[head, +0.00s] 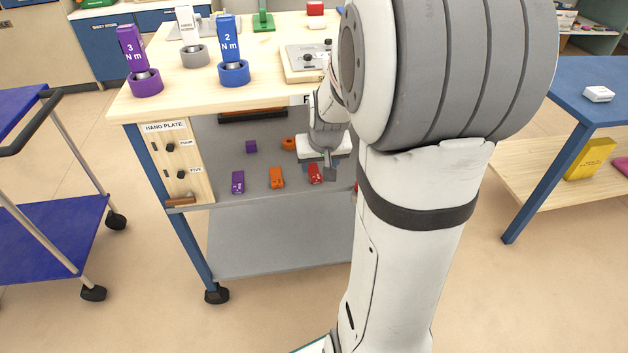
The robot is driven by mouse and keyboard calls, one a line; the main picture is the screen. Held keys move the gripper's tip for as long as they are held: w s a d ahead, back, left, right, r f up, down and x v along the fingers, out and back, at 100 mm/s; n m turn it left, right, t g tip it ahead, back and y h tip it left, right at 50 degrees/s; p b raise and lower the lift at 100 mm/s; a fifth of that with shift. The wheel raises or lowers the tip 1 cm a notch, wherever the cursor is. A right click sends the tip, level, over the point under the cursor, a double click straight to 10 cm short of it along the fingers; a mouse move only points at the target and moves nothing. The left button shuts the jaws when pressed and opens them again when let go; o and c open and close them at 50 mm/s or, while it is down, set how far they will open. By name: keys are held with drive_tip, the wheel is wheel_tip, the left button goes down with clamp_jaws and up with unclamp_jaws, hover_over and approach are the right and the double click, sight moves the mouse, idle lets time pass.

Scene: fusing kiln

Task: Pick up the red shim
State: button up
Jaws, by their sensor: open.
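A small red piece (315,175), which looks like the red shim, lies on the grey middle shelf (215,190) of the workbench, at the right end of a row with an orange piece (277,178) and a purple piece (238,182). My gripper (328,171) points down right beside the red piece and partly overlaps it in the picture. It is open, with nothing seen held in it. I cannot tell whether a finger touches the red piece. My arm hides the shelf farther right.
A purple cube (251,147) and an orange ring (289,143) sit farther back on the shelf. The wooden benchtop (180,90) overhangs it, carrying torque tools. A "HANG PLATE" panel (168,160) closes the left side. A blue cart (45,225) stands left, a blue table (570,90) right.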

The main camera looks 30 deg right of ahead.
sight(316, 177)
drive_tip(key=b+x, duration=0.3)
drive_tip(key=x, duration=0.3)
drive_tip(key=shift+a+f, duration=0.1)
drive_tip(key=shift+c, duration=0.3)
drive_tip(key=c, duration=1)
